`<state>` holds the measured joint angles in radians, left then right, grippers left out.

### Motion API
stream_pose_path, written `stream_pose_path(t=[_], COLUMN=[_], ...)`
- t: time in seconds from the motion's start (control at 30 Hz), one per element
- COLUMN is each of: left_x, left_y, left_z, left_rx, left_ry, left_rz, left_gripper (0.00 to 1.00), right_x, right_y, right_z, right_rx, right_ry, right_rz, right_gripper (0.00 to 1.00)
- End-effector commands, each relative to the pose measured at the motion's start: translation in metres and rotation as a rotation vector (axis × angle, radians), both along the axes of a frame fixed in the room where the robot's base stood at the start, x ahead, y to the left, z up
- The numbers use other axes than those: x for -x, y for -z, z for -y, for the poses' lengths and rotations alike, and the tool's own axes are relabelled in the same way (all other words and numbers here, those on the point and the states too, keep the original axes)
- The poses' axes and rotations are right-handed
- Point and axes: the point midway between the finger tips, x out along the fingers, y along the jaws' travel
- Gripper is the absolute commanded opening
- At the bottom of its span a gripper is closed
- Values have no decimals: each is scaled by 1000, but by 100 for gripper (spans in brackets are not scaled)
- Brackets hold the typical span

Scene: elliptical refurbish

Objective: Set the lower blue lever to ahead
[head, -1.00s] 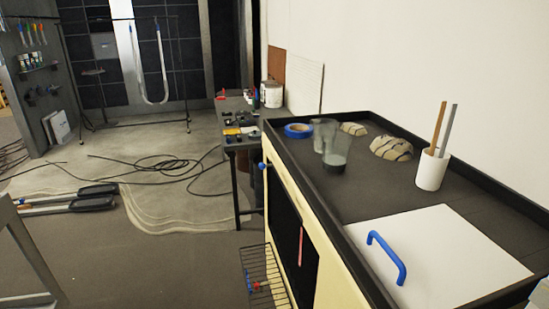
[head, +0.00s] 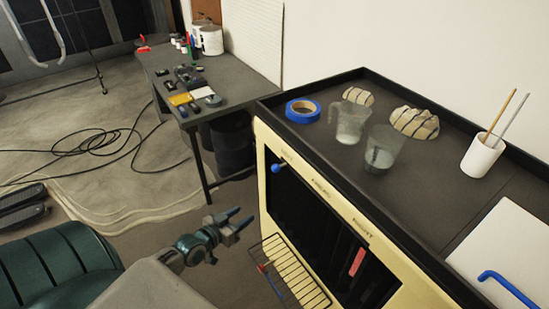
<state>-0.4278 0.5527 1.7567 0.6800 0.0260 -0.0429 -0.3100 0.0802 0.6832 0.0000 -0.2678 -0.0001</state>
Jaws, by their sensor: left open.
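A lever with a round blue knob (head: 277,168) sits at the upper left of the cream-framed dark front panel (head: 320,230), below small labels too blurred to read. A small red and blue part (head: 263,269) shows low down at the left edge of the wire rack; I cannot tell whether it is a lever. My left gripper (head: 240,218) is open and empty, with its blue-tipped fingers pointing toward the panel. It is apart from the panel, below and left of the blue knob. My right gripper is not in view.
A red handle (head: 357,262) hangs on the panel. The wire rack (head: 290,278) juts out below, close to my gripper. The dark counter (head: 430,185) holds blue tape (head: 303,110), clear cups and a white pot (head: 482,155). A cluttered table (head: 250,85) stands behind.

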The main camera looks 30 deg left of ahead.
Motion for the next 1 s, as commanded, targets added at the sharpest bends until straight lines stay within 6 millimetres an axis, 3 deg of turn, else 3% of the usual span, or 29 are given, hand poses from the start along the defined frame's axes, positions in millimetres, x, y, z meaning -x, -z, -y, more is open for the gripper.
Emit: stream_pose_path(t=[0.03,0.1,0.2,0.27,0.47,0.8,1.0], left_x=[-6,-11,-13,-14,-30,-86,-110], left_y=[-49,-90,-127,-138,-141,-140,-141], left_z=[7,15,23,26,31,42,46], left_rx=[24,58,92,104,112,111,110], left_ry=[27,53,78,85,88,87,87], left_rz=[68,139,201,221,236,235,232], left_gripper=[45,45,45,45,45,45,45], right_x=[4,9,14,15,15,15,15], right_y=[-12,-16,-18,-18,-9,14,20], right_z=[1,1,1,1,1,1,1], right_rx=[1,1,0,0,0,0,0], right_ry=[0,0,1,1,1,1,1], right_rz=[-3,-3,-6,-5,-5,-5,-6], right_gripper=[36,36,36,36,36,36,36])
